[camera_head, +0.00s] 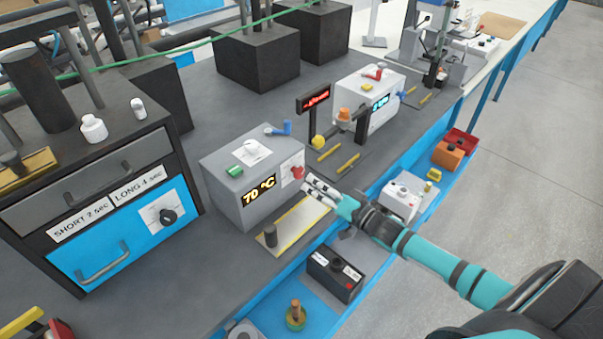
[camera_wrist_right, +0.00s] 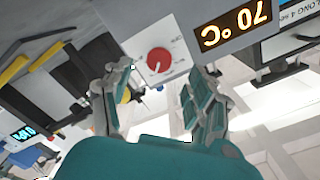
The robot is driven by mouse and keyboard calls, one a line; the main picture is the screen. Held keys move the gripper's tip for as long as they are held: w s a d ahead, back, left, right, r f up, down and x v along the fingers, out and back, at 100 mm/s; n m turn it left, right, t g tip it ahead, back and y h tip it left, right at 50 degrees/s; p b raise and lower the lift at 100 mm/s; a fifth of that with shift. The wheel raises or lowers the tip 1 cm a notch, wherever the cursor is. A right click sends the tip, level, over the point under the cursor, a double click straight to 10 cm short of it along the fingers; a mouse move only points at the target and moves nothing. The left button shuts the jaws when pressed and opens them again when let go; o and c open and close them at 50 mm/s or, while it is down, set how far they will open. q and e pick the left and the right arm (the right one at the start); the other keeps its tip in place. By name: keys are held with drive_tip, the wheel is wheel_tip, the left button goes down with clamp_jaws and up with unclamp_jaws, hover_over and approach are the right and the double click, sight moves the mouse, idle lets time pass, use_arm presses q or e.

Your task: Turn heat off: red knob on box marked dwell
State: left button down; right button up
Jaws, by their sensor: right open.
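A grey box (camera_head: 232,200) with a "70 °C" display (camera_head: 259,190) stands on the dark bench. A red knob (camera_head: 297,173) sits on a white plate on its front face; the wrist view shows this red knob (camera_wrist_right: 159,60) with a pale pointer line and the lit display (camera_wrist_right: 233,28) upside down. My right gripper (camera_head: 312,187) is just in front of the knob. In the wrist view my right gripper (camera_wrist_right: 163,92) is open, its fingers apart on either side below the knob, not touching it. I cannot read any "dwell" mark on the box. My left gripper is not in view.
A drawer cabinet (camera_head: 100,215) with a black knob (camera_head: 168,216) and labels "SHORT 2 sec" and "LONG 4 sec" stands left. A white box (camera_head: 362,103) with a blue display stands behind. A pale plate (camera_head: 300,222) lies before the grey box. A blue shelf holds a black battery (camera_head: 334,272).

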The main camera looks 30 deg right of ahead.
sight(301, 175)
drive_tip(key=x, duration=0.6)
drive_tip(key=shift+p, duration=0.3)
drive_tip(key=shift+c, duration=0.2)
drive_tip(key=c, duration=1.1)
